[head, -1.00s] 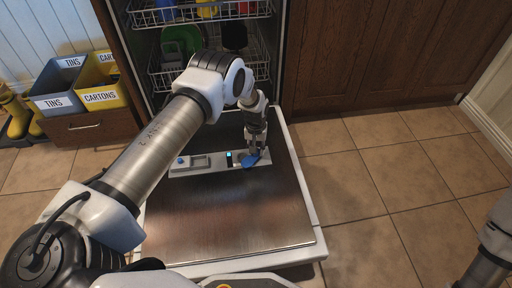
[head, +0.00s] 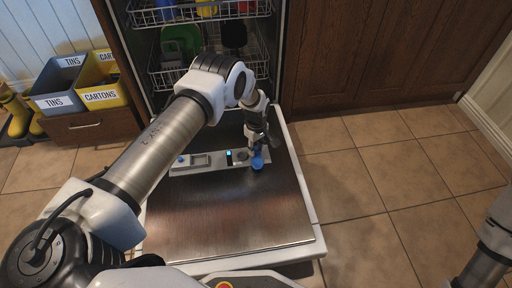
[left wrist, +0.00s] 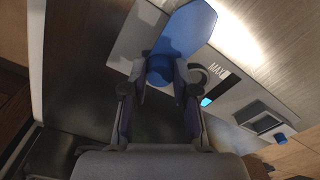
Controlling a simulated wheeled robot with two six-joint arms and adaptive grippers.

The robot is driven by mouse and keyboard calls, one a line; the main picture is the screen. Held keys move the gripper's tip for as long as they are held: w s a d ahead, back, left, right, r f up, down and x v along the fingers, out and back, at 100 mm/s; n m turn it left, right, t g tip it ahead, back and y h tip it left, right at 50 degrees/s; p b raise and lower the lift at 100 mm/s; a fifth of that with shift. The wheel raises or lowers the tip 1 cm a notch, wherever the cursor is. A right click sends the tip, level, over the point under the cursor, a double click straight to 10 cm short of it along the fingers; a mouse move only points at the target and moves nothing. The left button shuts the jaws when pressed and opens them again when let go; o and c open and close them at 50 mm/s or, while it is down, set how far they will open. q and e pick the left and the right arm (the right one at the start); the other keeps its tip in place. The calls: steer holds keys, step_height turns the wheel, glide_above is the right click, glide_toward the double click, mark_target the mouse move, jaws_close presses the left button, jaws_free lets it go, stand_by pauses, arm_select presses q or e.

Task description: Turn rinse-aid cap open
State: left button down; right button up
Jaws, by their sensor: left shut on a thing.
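The blue rinse-aid cap (head: 258,163) sits at the right end of the grey dispenser panel (head: 213,170) on the inner side of the lowered dishwasher door. My left gripper (head: 256,150) comes down on it from above and behind. In the left wrist view the fingers (left wrist: 160,78) are shut on the cap's round blue knob, and the cap's broad blue tab (left wrist: 187,28) reaches up and right past the fingertips. The panel beside the cap shows the word MAX and a small lit blue window (left wrist: 206,101). The cap's underside is hidden.
The flat steel door (head: 230,215) lies open and mostly clear. The dishwasher racks (head: 180,75) stand behind it. The detergent compartment (head: 201,160) is left of the cap. Bins (head: 57,88) stand far left. Tiled floor is free on the right.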

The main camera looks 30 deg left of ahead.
arm_select(q)
steer(key=shift+n, duration=0.4)
steer(key=c, duration=0.9)
jaws_free()
steer(key=shift+f, duration=0.1)
step_height(320, 180, up, 12)
steer(key=shift+w+r, duration=0.1)
